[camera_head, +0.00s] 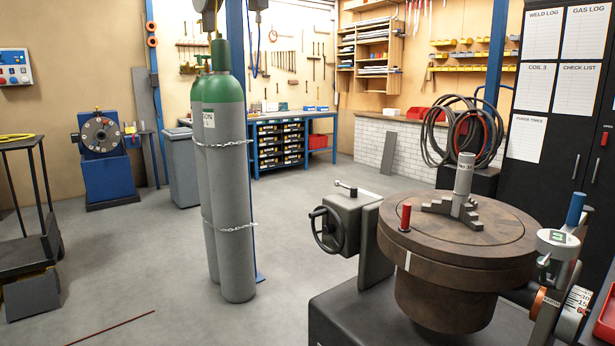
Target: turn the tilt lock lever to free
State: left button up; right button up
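A welding positioner with a round brown turntable (455,235) stands at the right front. At its right side is a tilted bracket with a numbered scale (575,305) and an orange-ringed dial (538,302). Above them is a round white cap with a green mark (558,238), and a blue-handled lever (575,208) points up beside it. This looks like the tilt lock lever, but its label is too small to read. Neither of my grippers is in view.
A red-topped pin (405,216) and a stepped jaw fixture holding a grey cylinder (463,180) stand on the turntable. Chained gas cylinders (230,190) stand left of centre. A black cabinet (565,150) is behind right. A red tray (606,318) is at the right edge. The middle floor is open.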

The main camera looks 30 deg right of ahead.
aim_at(354, 190)
jog(key=u, duration=0.05)
jog(key=i, duration=2.25)
jog(key=z, duration=1.3)
jog(key=i, duration=1.1)
jog(key=z, duration=1.4)
jog(key=i, duration=0.2)
jog(key=z, duration=0.15)
